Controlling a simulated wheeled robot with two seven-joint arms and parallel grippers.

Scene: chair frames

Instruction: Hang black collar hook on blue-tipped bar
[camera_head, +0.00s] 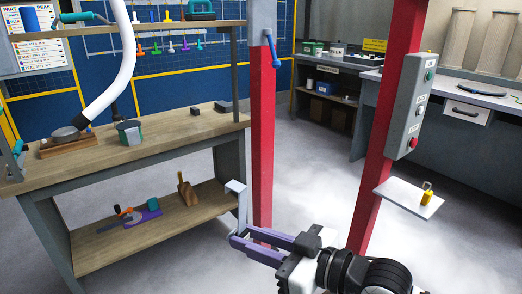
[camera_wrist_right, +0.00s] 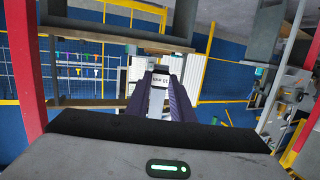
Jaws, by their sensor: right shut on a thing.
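My right gripper (camera_head: 240,241), with purple fingers, reaches in from the bottom right of the head view. It is shut on a light grey hook (camera_head: 238,197), which stands upright above the fingertips, in front of the bench's right end. The held hook also shows pale between the fingers (camera_wrist_right: 157,97) in the right wrist view. My left gripper is not in view.
A wooden bench (camera_head: 165,145) with a lower shelf (camera_head: 150,232) stands left. A second red post (camera_head: 375,140) carries a grey control box (camera_head: 412,105). A small white shelf (camera_head: 400,199) holds a yellow padlock (camera_head: 427,193). Open floor (camera_head: 320,160) lies between the posts.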

